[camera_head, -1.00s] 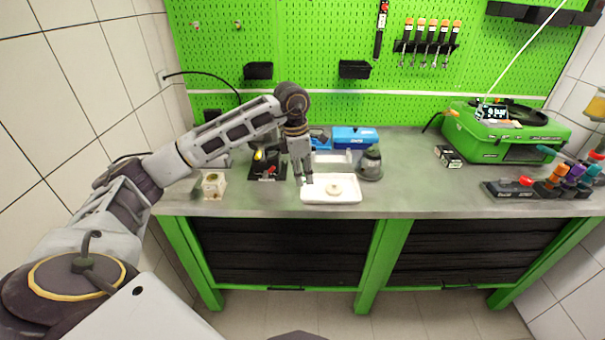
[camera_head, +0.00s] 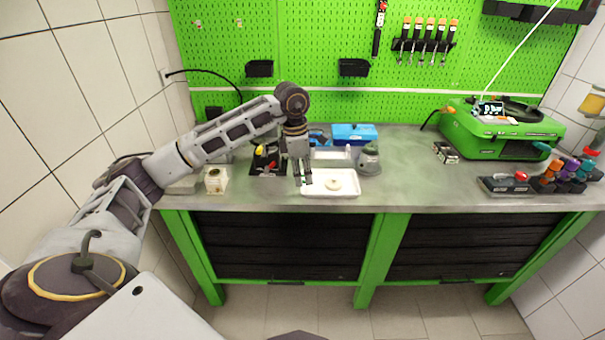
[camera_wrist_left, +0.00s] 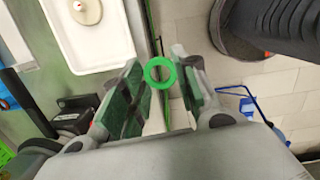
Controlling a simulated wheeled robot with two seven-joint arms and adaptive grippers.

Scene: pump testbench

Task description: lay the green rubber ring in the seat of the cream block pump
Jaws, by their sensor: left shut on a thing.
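In the head view my left gripper (camera_head: 304,182) points down over the left end of the white tray; the ring is too small to make out clearly there. The cream block pump (camera_head: 216,181) stands on the bench to the left of the gripper, with a dark round opening in its top. My right gripper is in neither view.
The white tray (camera_head: 345,192) holds a round cream piece (camera_head: 333,184) and shows in the left wrist view (camera_wrist_left: 112,51). A black stand with red and yellow parts (camera_head: 268,165) stands between pump and gripper. A grey-green pump (camera_head: 369,160) stands right. The bench centre-right is clear.

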